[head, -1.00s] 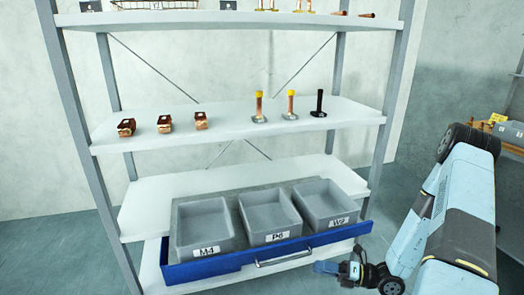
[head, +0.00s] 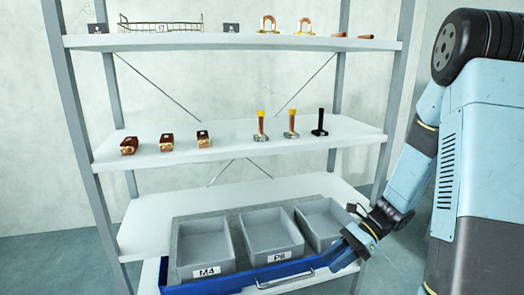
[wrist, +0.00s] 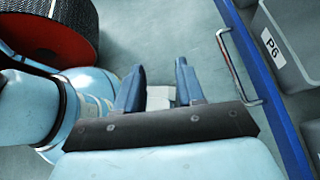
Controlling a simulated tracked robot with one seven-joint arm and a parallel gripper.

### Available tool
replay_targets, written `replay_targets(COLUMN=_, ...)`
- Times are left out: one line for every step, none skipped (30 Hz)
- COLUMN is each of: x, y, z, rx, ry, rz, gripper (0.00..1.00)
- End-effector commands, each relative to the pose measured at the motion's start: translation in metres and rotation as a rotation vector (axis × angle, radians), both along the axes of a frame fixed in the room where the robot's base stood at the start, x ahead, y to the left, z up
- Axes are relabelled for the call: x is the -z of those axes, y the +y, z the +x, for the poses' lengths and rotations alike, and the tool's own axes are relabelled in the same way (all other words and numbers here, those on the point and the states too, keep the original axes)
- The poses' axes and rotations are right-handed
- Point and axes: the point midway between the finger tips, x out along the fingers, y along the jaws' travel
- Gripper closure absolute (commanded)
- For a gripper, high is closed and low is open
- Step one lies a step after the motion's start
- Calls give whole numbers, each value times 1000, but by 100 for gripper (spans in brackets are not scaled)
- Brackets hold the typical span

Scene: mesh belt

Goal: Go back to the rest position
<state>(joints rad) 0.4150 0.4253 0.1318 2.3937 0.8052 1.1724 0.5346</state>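My gripper (wrist: 160,88) shows in the wrist view with its two blue fingers apart and nothing between them. In the head view my gripper (head: 343,258) is at the lower right, in front of the right end of the blue drawer (head: 215,284). It hides part of the right grey bin and its label. In the wrist view the drawer's metal handle (wrist: 238,68) is to the right of the fingers, apart from them.
The drawer is pulled out and holds grey bins labelled M4 (head: 207,272) and P6 (head: 279,257), plus a third bin (head: 318,222). A shelving rack (head: 230,134) carries small parts above. Floor right of the rack (head: 405,255) looks clear.

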Motion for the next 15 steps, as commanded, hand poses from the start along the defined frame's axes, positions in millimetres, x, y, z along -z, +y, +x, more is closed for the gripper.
replay_targets(x=-9, y=0, z=-2, rx=-38, ry=-48, rz=-26, gripper=62)
replay_targets(x=-14, y=0, z=-4, rx=-61, ry=-74, rz=-42, gripper=62)
replay_targets(x=-20, y=0, z=-6, rx=-92, ry=-109, rz=-63, gripper=62)
replay_targets(x=-25, y=0, z=-8, rx=-115, ry=-136, rz=-77, gripper=62)
replay_targets(x=-29, y=-1, z=-10, rx=-138, ry=-161, rz=-92, gripper=62)
replay_targets(x=-36, y=-1, z=-12, rx=-169, ry=-196, rz=-111, gripper=62)
replay_targets(x=-40, y=-1, z=-14, rx=-193, ry=-223, rz=-127, gripper=62)
replay_targets(x=-45, y=-2, z=-15, rx=-214, ry=-249, rz=-143, gripper=62)
replay_targets(x=-51, y=-2, z=-18, rx=-246, ry=-283, rz=-163, gripper=62)
replay_targets(x=-56, y=-3, z=-19, rx=-269, ry=-309, rz=-177, gripper=62)
replay_targets(x=-60, y=-3, z=-21, rx=-292, ry=-335, rz=-192, gripper=62)
replay_targets(x=-66, y=-4, z=-23, rx=-323, ry=-370, rz=-212, gripper=62)
replay_targets(x=-71, y=-4, z=-25, rx=-347, ry=-395, rz=-227, gripper=62)
replay_targets(x=-76, y=-5, z=-27, rx=-369, ry=-422, rz=-243, gripper=62)
replay_targets(x=-82, y=-6, z=-30, rx=-401, ry=-456, rz=-263, gripper=62)
